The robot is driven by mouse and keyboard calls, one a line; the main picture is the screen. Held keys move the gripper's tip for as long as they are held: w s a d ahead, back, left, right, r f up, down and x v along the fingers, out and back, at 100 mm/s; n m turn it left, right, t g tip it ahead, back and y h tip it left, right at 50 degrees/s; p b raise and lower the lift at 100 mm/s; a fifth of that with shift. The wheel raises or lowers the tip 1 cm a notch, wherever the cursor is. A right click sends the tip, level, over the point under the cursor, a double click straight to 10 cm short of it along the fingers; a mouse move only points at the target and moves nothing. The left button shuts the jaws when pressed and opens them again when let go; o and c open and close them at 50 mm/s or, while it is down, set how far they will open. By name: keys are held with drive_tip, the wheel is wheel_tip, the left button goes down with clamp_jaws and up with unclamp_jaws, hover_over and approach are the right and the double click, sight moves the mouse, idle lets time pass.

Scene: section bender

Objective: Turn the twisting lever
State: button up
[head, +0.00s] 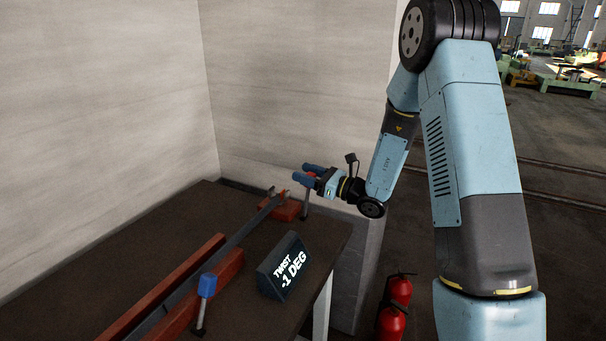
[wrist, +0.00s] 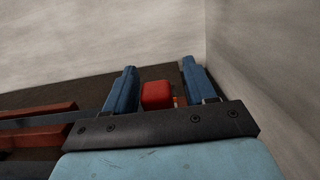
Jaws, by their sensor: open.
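A lever with a red knob (head: 311,175) stands at the far end of the bender, its thin grey post (head: 306,205) rising from the bench. My gripper (head: 303,174) is open at the height of this knob. In the wrist view the red knob (wrist: 157,95) sits between my two blue fingers, nearer the left one, with a gap to the right one. I cannot tell whether either finger touches it. A display box (head: 285,266) on the bench reads "TWIST -1 DEG".
A second lever with a blue knob (head: 207,285) stands at the near side of the bench. Red rails (head: 170,290) and a long grey bar (head: 235,238) run along the dark bench (head: 110,252). Pale walls (head: 300,80) enclose the back. Red extinguishers (head: 392,322) stand on the floor.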

drive_tip(key=v, duration=1.3)
drive_tip(key=shift+d, duration=0.15)
drive_tip(key=s+a+r+n+g+h, duration=0.3)
drive_tip(key=s+r+n+g, duration=0.2)
drive_tip(key=s+n, duration=0.3)
drive_tip(key=s+a+r+n+g+h, duration=0.2)
drive_tip(key=s+r+n+g, duration=0.35)
drive_tip(key=s, duration=0.45)
drive_tip(key=s+d+r+n+t+h, duration=0.6)
drive_tip(key=s+d+r+n+h, duration=0.1)
drive_tip(key=s+d+n+h, duration=0.3)
drive_tip(key=s+d+h, duration=0.1)
drive_tip(key=d+h, duration=0.1)
drive_tip(key=shift+d+r+t, duration=0.15)
drive_tip(key=shift+d+t, duration=0.2)
drive_tip(key=shift+d, duration=0.05)
